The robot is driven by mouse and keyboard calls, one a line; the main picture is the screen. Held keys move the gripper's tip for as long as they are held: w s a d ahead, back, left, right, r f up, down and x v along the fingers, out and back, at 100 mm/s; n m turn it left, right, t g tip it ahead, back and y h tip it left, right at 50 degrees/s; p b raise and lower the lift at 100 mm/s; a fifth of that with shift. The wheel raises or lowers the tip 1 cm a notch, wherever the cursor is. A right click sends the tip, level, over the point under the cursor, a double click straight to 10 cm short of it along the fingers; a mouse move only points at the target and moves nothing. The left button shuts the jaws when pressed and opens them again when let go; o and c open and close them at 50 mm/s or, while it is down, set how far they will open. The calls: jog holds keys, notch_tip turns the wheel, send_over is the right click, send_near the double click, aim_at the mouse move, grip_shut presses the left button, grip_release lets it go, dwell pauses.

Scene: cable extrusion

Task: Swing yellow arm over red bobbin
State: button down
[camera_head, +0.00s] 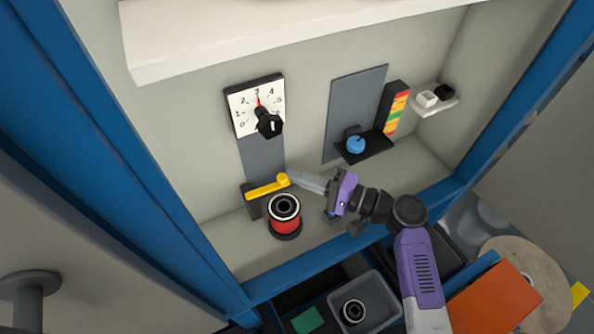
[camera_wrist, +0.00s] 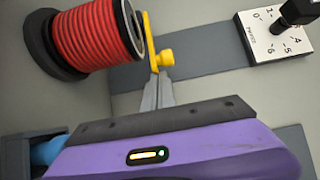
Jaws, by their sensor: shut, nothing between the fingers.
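The yellow arm (camera_head: 264,189) sticks out from a dark bracket on the back wall, behind the red bobbin in the head view. Its knob end (camera_head: 284,179) points right. The red bobbin (camera_head: 285,225) stands upright on a dark base on the shelf. In the wrist view the yellow arm (camera_wrist: 150,42) lies beside the bobbin (camera_wrist: 95,38), with its knob (camera_wrist: 166,58) close to my fingertips. My gripper (camera_head: 291,176) is shut and empty, its tips at the knob. I cannot tell whether they touch it.
A dial (camera_head: 257,106) with a black knob is on the wall above the yellow arm. A blue ball-like part (camera_head: 355,144) on a dark bracket and a coloured bar (camera_head: 397,110) are to the right. A grey bin (camera_head: 390,300) with another spool is below the shelf.

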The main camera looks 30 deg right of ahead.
jog(key=s+m+t+h, duration=0.1)
jog(key=h, duration=0.1)
jog(key=s+m+t+h, duration=0.1)
jog(key=shift+s+a+m+h, duration=0.35)
jog(key=shift+s+m+h, duration=0.05)
jog(key=shift+s+m+t+h, duration=0.4)
jog(key=shift+m+t+h, duration=0.1)
jog(key=shift+h, duration=0.2)
jog(key=shift+s, duration=0.1)
